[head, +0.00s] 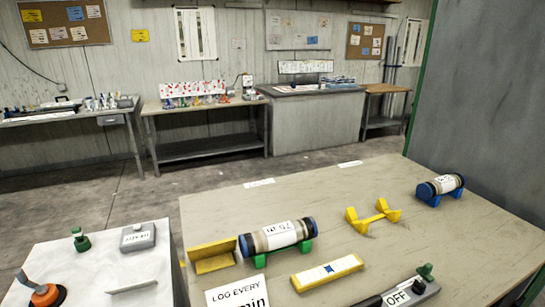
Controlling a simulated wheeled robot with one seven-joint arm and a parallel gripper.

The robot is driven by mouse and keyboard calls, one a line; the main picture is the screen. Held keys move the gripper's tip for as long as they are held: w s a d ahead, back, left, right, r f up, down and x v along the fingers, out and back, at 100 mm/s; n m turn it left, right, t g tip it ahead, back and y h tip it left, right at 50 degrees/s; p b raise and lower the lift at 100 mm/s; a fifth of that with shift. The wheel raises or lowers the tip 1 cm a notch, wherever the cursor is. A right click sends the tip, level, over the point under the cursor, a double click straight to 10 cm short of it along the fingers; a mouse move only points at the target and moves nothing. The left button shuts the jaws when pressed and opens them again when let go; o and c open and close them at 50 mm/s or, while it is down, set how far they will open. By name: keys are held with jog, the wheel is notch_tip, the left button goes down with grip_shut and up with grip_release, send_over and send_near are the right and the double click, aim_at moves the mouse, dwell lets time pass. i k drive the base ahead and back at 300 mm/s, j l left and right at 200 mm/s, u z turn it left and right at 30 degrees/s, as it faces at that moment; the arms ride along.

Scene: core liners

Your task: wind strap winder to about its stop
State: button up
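No part is clearly marked as the strap winder. An orange round piece on a dark base with a grey bar (42,292) stands at the lower left edge of the white-topped bench and may be it; I cannot tell. A green knob (80,240) stands behind it. On the wooden table, a capped liner tube labelled 02 (275,238) lies in a green cradle. A shorter liner tube (446,184) lies in a blue cradle at the right. My gripper is not in this view.
The wooden table (310,188) also bears an empty yellow cradle (374,216), a yellow angle stop (211,257), a yellow-edged block (327,272) and a grey unit marked OFF (398,294) with a green lever. A grey box (138,237) is on the white bench. A grey panel (490,90) rises at right.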

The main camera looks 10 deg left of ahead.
aim_at(41, 290)
jog(key=u, duration=2.85)
jog(key=i+j+u, duration=0.2)
jog(key=i+u, duration=0.15)
jog(key=i+j+u, duration=0.1)
jog(key=i+u, duration=0.65)
jog(key=i+z, duration=0.15)
jog(key=i, duration=0.4)
jog(key=i+j+z, duration=0.15)
jog(key=i, duration=0.4)
jog(key=i+j+z, duration=0.15)
jog(key=i, duration=0.45)
jog(key=i+l+z, duration=0.15)
jog(key=z, duration=0.3)
jog(key=i+z, duration=0.65)
jog(key=z, duration=0.2)
jog(key=i+j+z, duration=0.2)
jog(key=z, duration=0.25)
jog(key=i+z, duration=0.45)
jog(key=i, duration=1.2)
jog(key=i+z, duration=0.15)
jog(key=i, duration=0.8)
jog(key=i+j+z, duration=0.15)
jog(key=i, duration=0.75)
jog(key=i+z, duration=0.35)
jog(key=i+j+z, duration=0.15)
jog(key=i+z, duration=0.25)
jog(key=i+j+z, duration=0.2)
jog(key=z, duration=0.15)
